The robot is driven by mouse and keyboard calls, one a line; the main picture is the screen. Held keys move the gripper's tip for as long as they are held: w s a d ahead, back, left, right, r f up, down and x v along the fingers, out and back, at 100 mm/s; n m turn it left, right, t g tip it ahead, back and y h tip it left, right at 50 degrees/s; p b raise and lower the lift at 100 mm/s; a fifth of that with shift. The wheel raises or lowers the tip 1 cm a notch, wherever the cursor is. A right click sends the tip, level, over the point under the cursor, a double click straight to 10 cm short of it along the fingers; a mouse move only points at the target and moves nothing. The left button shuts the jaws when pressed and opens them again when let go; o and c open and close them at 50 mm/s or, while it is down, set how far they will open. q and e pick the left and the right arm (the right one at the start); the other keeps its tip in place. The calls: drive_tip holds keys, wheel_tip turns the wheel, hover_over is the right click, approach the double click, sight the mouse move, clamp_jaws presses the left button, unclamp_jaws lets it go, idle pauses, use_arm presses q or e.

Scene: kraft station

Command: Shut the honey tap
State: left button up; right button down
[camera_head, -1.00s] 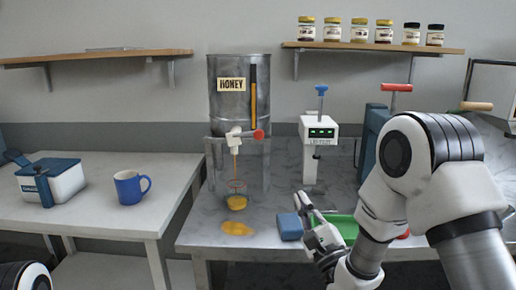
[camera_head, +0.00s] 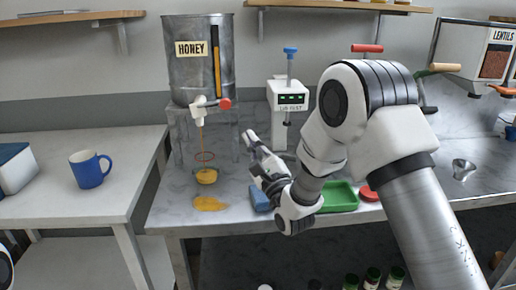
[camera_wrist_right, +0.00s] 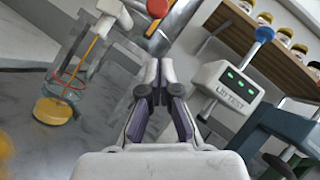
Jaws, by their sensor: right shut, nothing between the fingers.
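The honey tap (camera_head: 198,112) is a white spout with a red knob (camera_head: 225,103) on its right, low on the grey HONEY drum (camera_head: 197,80). An amber stream runs from it into a clear jar (camera_head: 205,157) with honey at the bottom. In the right wrist view the tap (camera_wrist_right: 108,18) is at upper left and the knob (camera_wrist_right: 157,8) at the top edge, beyond my fingertips. My right gripper (camera_head: 250,138) is shut and empty, below and right of the knob, apart from it. It also shows in the wrist view (camera_wrist_right: 160,72). My left gripper is out of view.
A honey puddle (camera_head: 209,203) lies in front of the jar. A lid-test device (camera_head: 288,98) stands right of the drum. A blue mug (camera_head: 90,170) stands on the left table.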

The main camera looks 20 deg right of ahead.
drive_tip(key=w+a+r+p, duration=0.1)
drive_tip(key=w+a+r, duration=0.1)
drive_tip(key=w+r, duration=0.2)
drive_tip(key=shift+w+a+r, duration=0.15)
drive_tip(key=shift+a+r, duration=0.1)
drive_tip(key=shift+r, duration=0.1)
drive_tip(key=shift+f, duration=0.1)
drive_tip(key=shift+p, duration=0.35)
drive_tip(key=shift+r+n, duration=0.35)
drive_tip(key=shift+n, duration=0.05)
